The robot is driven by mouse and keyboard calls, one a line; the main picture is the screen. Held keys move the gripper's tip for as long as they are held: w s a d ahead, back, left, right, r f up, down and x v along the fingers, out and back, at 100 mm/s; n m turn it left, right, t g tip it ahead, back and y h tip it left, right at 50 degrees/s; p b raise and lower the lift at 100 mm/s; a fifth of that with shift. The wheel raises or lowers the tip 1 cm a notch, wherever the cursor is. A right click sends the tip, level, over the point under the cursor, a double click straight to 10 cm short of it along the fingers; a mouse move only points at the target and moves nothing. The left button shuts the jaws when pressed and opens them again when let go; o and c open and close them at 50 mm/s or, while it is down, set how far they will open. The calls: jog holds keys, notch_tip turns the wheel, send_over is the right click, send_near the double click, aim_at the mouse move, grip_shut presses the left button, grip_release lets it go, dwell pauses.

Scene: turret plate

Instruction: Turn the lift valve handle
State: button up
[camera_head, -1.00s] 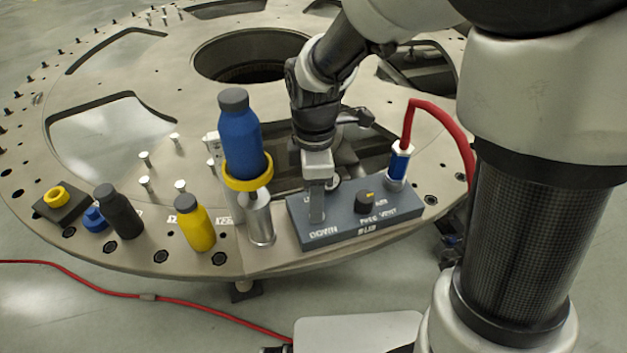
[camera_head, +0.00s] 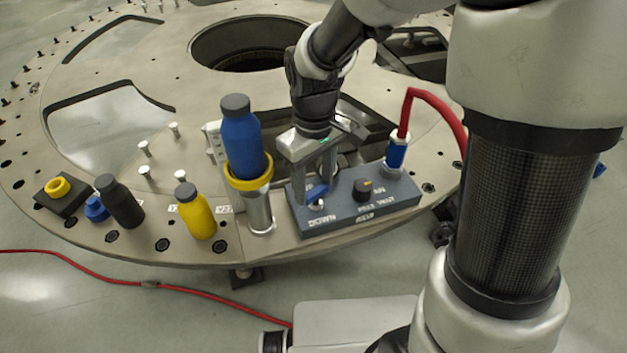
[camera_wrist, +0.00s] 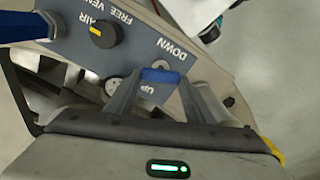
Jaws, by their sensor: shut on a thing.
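The lift valve handle (camera_head: 317,193) is a small blue bar near the left end of a grey control box. It also shows in the wrist view (camera_wrist: 160,76), between the labels UP and DOWN. My gripper (camera_head: 313,188) points down at the box, with one finger at each end of the handle. In the wrist view my gripper (camera_wrist: 158,85) has its fingers against the handle's two ends, holding it lengthwise. In the head view the fingers partly cover the handle's surroundings.
The control box (camera_head: 385,207) also carries a black knob with a yellow mark (camera_head: 363,188) and a blue fitting (camera_head: 396,152) with a red hose (camera_head: 435,98). A blue bottle (camera_head: 243,145) in a yellow ring stands close left. Yellow (camera_head: 196,215) and black (camera_head: 121,204) bottles stand farther left.

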aim_at(315, 188)
jog(key=shift+d+m, duration=0.1)
jog(key=shift+m, duration=2.1)
jog(key=shift+w, duration=0.1)
jog(key=o, duration=1.1)
jog(key=shift+c, duration=0.2)
jog(key=shift+r, duration=0.1)
notch_tip(315, 188, up, 17)
jog(key=p, duration=0.2)
jog(key=shift+r, duration=0.15)
jog(key=shift+p, duration=0.3)
